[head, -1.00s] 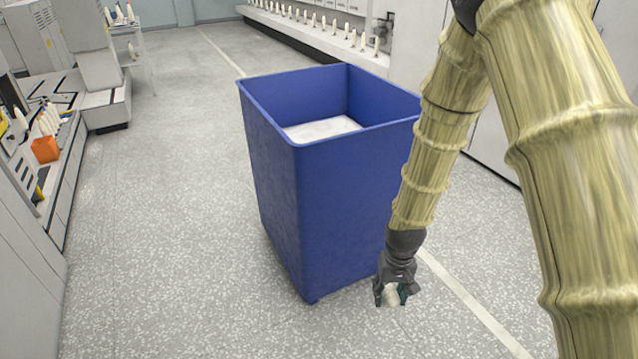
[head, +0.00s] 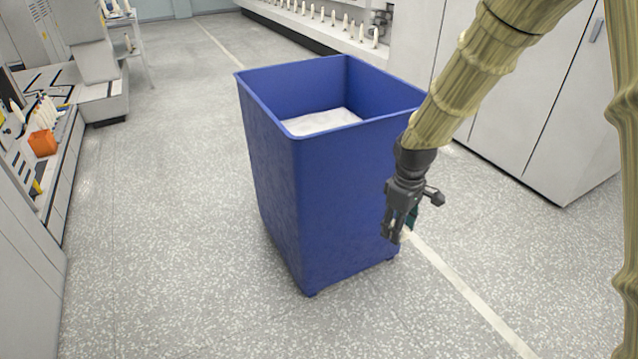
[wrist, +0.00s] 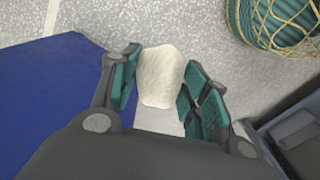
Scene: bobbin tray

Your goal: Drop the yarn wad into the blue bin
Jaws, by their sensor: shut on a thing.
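The yarn wad (wrist: 161,77) is cream-white and sits between the teal pads of my gripper (wrist: 158,85) in the wrist view. My gripper is shut on it. In the head view my gripper (head: 403,226) hangs in front of the bin's right side, below the rim, and mostly hides the wad. The blue bin (head: 345,205) is tall, square and open-topped, standing on the floor in the middle of the head view. White material lies inside it. Its blue side fills the left of the wrist view (wrist: 50,95).
A teal striped bundle in yellow netting (wrist: 275,20) lies at the wrist view's top right. Grey-white cabinets (head: 540,110) stand at the right. Machines with bobbins and an orange box (head: 42,143) line the left. Speckled floor is free left of the bin.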

